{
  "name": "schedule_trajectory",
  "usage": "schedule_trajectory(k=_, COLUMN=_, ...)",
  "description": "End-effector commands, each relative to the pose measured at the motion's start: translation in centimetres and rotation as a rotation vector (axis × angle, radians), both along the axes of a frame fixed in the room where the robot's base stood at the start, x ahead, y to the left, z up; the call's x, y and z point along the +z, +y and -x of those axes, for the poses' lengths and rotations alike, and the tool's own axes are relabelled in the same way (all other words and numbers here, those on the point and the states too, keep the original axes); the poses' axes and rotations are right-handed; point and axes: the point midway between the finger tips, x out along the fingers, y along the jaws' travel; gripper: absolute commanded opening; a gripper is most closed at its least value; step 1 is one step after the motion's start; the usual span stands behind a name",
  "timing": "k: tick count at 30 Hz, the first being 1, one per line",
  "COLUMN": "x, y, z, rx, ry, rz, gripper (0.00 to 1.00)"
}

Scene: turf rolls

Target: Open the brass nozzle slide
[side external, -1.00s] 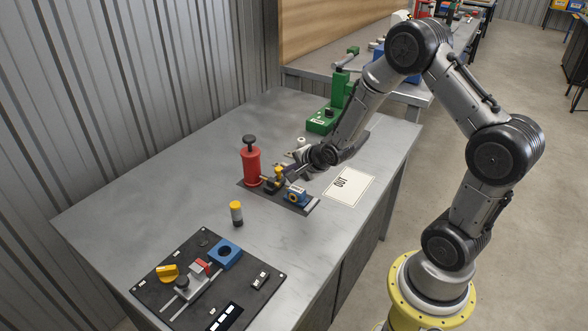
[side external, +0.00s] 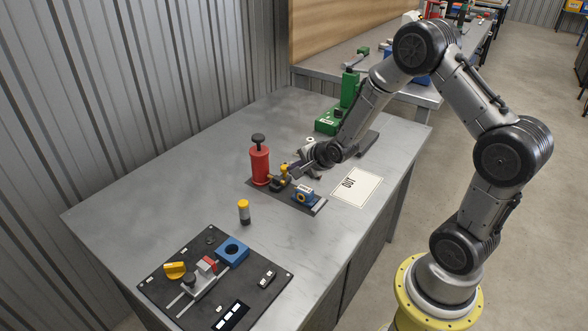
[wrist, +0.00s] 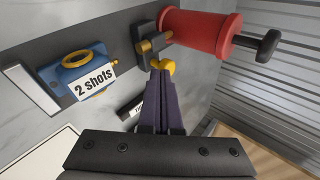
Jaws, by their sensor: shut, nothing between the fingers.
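A red cylinder with a black knob (side external: 260,165) stands on a dark plate on the bench. It also shows in the wrist view (wrist: 200,32). The brass nozzle (side external: 275,178) sticks out from its side into a dark block. In the wrist view the brass nozzle (wrist: 152,44) runs through the block, with a yellow knob (wrist: 163,66) beside it. My gripper (wrist: 160,78) is shut and empty. Its fingertips are right at the yellow knob and partly overlap it; I cannot tell whether they touch. In the side view my gripper (side external: 294,170) is just right of the nozzle.
A blue device (side external: 304,192) labelled "2 shots" (wrist: 95,84) sits on the same plate. A white "OUT" card (side external: 357,186) lies to the right. A yellow-topped cylinder (side external: 244,212) and a black panel (side external: 165,285) are nearer. A green device (side external: 328,122) stands behind. Bench at left is clear.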

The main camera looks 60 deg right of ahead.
Motion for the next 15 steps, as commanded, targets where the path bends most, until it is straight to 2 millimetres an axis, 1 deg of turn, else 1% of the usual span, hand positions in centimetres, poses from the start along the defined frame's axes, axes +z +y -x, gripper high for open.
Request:
schedule_trajectory(k=5, x=1.9, y=0.4, z=1.8, rx=-0.001, ry=-0.004, rz=0.001, gripper=0.0)
schedule_trajectory(k=9, x=3.6, y=0.9, z=3.6, rx=-0.001, ry=-0.004, rz=0.002, gripper=0.0)
schedule_trajectory(k=15, x=5.6, y=1.5, z=5.7, rx=-0.001, ry=-0.004, rz=0.002, gripper=0.0)
